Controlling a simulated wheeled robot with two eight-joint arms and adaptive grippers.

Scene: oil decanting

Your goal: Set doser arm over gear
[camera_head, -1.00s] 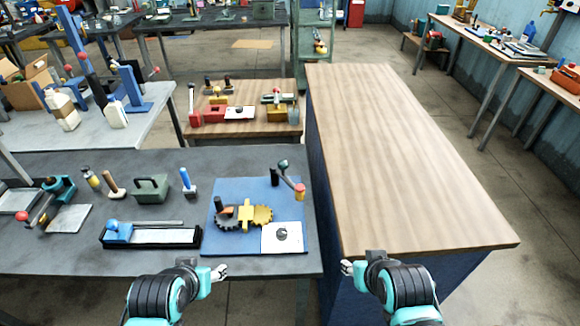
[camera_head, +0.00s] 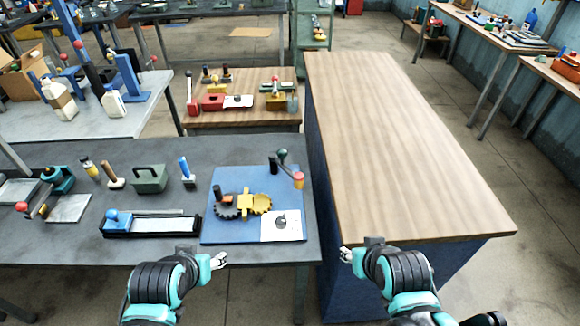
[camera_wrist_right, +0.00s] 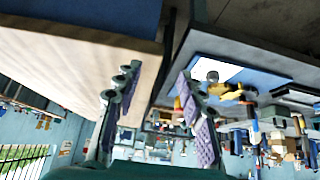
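A blue board (camera_head: 213,215) lies on the dark table. On it are a black gear (camera_head: 227,207) and a yellow gear (camera_head: 262,204), side by side, with a yellow upright piece between them. The doser arm (camera_head: 291,167), with a green knob and a red-yellow end, is at the board's back right corner, its end away from both gears. My left gripper (camera_head: 219,260) is in front of the table edge; its finger gap is unclear. My right gripper (camera_head: 346,255) is by the wooden bench's front corner. In the right wrist view its fingers (camera_wrist_right: 155,110) are apart and empty.
A white plate (camera_head: 281,228) with a small knob is at the board's front right. A black tray (camera_head: 150,228) and a green box (camera_head: 149,179) stand left of the board. The wooden bench (camera_head: 400,140) is bare. A narrow gap separates bench and table.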

